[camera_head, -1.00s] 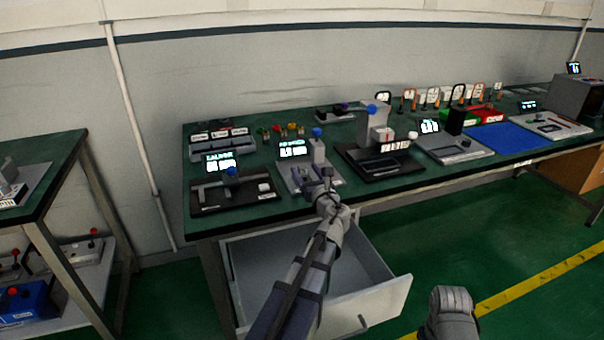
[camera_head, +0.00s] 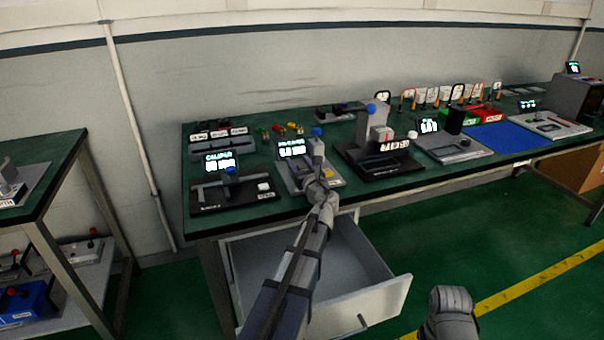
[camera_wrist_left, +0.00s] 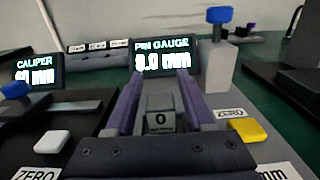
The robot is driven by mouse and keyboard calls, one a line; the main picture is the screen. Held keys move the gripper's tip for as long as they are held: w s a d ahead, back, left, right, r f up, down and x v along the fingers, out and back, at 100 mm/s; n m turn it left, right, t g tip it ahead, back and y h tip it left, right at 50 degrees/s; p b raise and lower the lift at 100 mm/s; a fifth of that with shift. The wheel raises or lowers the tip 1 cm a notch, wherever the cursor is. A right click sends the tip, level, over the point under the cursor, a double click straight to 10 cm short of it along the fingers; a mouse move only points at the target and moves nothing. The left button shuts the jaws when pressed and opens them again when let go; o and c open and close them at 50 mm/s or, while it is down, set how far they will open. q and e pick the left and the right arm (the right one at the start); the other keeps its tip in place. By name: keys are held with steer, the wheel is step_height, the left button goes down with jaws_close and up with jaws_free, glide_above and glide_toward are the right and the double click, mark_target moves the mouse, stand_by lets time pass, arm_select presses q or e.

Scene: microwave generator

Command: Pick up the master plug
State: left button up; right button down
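A small dark grey block marked "0" (camera_wrist_left: 160,122) shows between the fingers of my left gripper (camera_wrist_left: 159,88) in the left wrist view. I cannot tell for sure that it is the master plug. The purple-grey fingers are apart, one on each side of the block, and I see no clear contact. In the head view my left gripper (camera_head: 313,178) is low over the pin gauge station (camera_head: 334,178), and the arm hides the block.
The pin gauge display (camera_wrist_left: 163,57) stands behind the fingers. A blue-topped post (camera_wrist_left: 209,66) and a yellow button (camera_wrist_left: 248,131) are on the right. The caliper station (camera_head: 232,194) is on the left. An open drawer (camera_head: 368,303) sticks out below the bench.

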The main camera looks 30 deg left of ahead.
arm_select(q)
jaws_close()
stand_by(0.3)
steer(key=shift+r, duration=0.1)
step_height(320, 180, up, 10)
steer(key=p, duration=1)
step_height(320, 180, up, 9)
steer(key=p, duration=0.9)
